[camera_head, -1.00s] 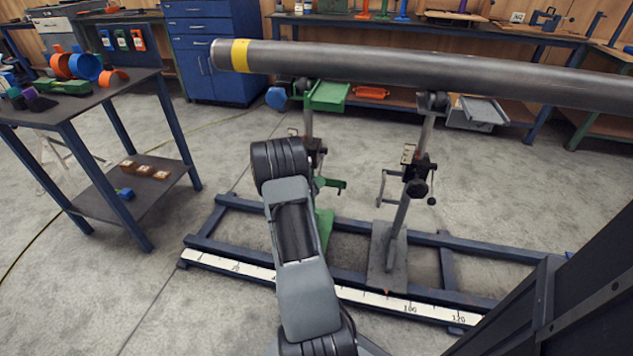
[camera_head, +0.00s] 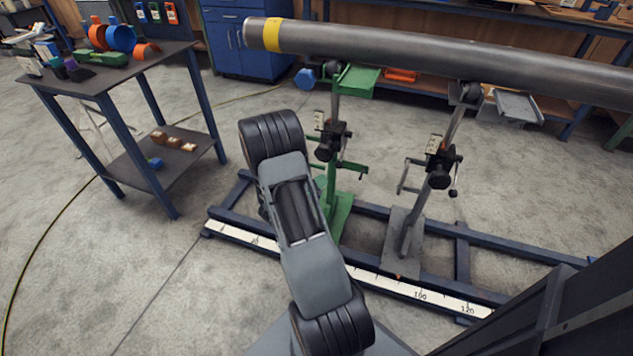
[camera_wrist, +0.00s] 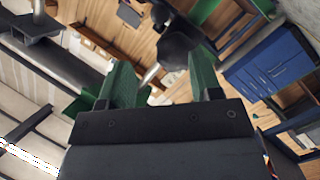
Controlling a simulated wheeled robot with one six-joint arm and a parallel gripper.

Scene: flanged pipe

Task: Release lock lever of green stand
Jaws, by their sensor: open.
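The green stand (camera_head: 338,211) stands on the blue floor frame beneath the pipe's yellow-banded end. A dark clamp block (camera_head: 332,143) sits on its column, with a green crank handle (camera_head: 352,168) just below. I cannot pick out the lock lever for sure in the head view. My gripper is hidden behind my own arm there. In the wrist view my gripper (camera_wrist: 160,72) is open, its two green fingers apart. A dark rounded part (camera_wrist: 176,45) with a pale rod (camera_wrist: 151,74) shows between and beyond the fingers; I cannot tell whether they touch.
The grey pipe (camera_head: 420,55) crosses above both stands. A grey stand (camera_head: 407,235) with its own clamp and handle stands to the right. The blue floor frame (camera_head: 462,255) carries a white scale. A side table (camera_head: 140,58) is at left, with clear floor between.

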